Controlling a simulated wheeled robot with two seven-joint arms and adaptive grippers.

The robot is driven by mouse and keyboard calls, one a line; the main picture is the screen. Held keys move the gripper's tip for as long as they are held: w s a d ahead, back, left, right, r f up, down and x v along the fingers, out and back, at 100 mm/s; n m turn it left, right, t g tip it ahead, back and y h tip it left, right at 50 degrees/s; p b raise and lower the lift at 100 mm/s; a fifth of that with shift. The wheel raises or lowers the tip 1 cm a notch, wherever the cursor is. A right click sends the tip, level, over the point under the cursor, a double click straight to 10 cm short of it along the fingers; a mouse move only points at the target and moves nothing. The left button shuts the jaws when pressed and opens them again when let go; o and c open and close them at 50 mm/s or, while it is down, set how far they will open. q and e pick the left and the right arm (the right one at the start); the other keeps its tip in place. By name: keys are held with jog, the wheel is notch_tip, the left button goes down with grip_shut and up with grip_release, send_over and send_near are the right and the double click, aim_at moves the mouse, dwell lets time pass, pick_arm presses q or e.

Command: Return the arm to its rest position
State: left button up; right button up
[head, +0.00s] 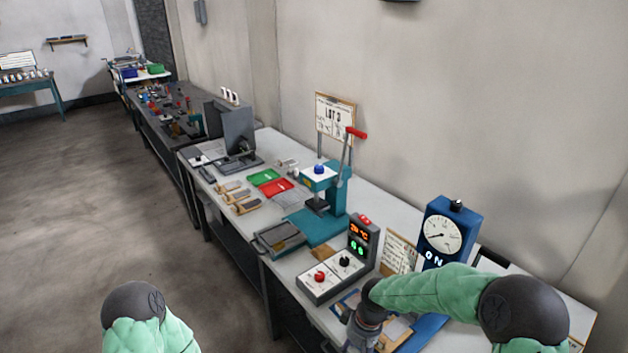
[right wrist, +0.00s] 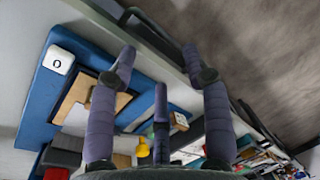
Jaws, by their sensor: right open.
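My right arm, in a green sleeve, reaches in from the lower right of the head view. Its gripper (head: 362,335) is over the near end of the white workbench, partly cut off by the bottom edge. In the right wrist view the purple-grey fingers of this gripper (right wrist: 158,62) are spread apart with nothing seen held between them. A blue base with a tan panel (right wrist: 105,100) shows behind and left of the fingers. Of my left arm, only a green-sleeved part with a dark joint shows at the lower left of the head view; its gripper is out of view.
The white bench (head: 385,218) runs along the wall. Near my right arm stand a blue dial gauge (head: 443,232) and a control box (head: 333,277) with red and black knobs. Further on are a teal press (head: 322,222), red tray (head: 275,188) and green tray (head: 263,177). Floor at left is clear.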

jog(key=s+f+m+y, duration=0.2)
jog(key=s+f+m, duration=0.5)
jog(key=s+f, duration=1.1)
jog(key=shift+s+a+t, duration=0.4)
jog(key=shift+s, duration=0.45)
